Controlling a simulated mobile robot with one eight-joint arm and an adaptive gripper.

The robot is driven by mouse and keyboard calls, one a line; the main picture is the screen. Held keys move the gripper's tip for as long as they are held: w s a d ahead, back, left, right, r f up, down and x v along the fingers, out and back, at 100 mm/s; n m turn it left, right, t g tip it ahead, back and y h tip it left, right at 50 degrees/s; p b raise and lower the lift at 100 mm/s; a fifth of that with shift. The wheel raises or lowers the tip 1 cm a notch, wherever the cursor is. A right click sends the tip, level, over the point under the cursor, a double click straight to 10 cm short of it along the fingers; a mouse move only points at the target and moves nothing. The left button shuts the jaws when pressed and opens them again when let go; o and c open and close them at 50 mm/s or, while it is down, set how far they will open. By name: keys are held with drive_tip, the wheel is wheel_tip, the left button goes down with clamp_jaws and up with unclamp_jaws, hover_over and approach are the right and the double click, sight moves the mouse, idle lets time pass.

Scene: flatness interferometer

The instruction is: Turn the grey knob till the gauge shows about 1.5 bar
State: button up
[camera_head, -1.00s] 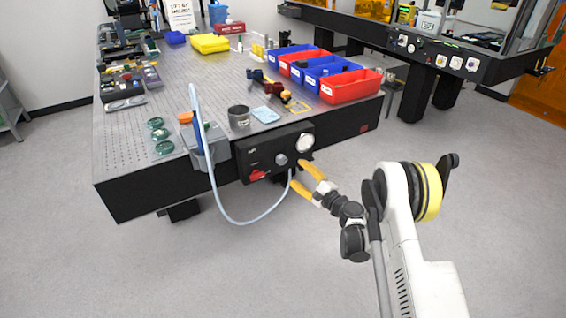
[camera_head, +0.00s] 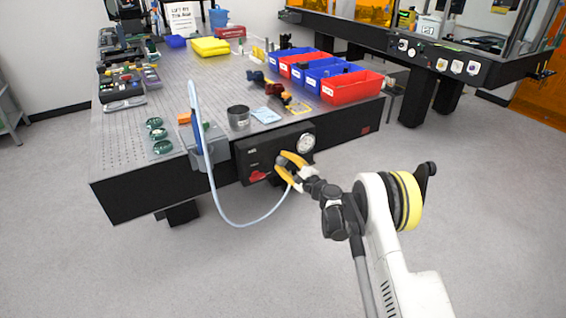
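The black control panel (camera_head: 257,157) is on the front side of the perforated table. Its round white gauge (camera_head: 305,143) is at the panel's upper right; the needle is too small to read. The grey knob (camera_head: 284,163) is left of and below the gauge, mostly hidden by my gripper. My gripper (camera_head: 280,162) has its two yellow fingers at the panel, one above and one below the knob. The fingertips are apart, with the knob between them. I cannot tell whether they touch it.
A red part (camera_head: 258,176) is at the panel's lower left. A pale blue hose (camera_head: 240,223) loops below the panel and passes close to my gripper. A grey box (camera_head: 208,147) is left of the panel. The floor in front is clear.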

drive_tip(key=c, duration=0.4)
drive_tip(key=shift+c, duration=0.2)
drive_tip(key=shift+n, duration=0.3)
drive_tip(key=o, duration=1.2)
drive_tip(key=v, duration=1.2)
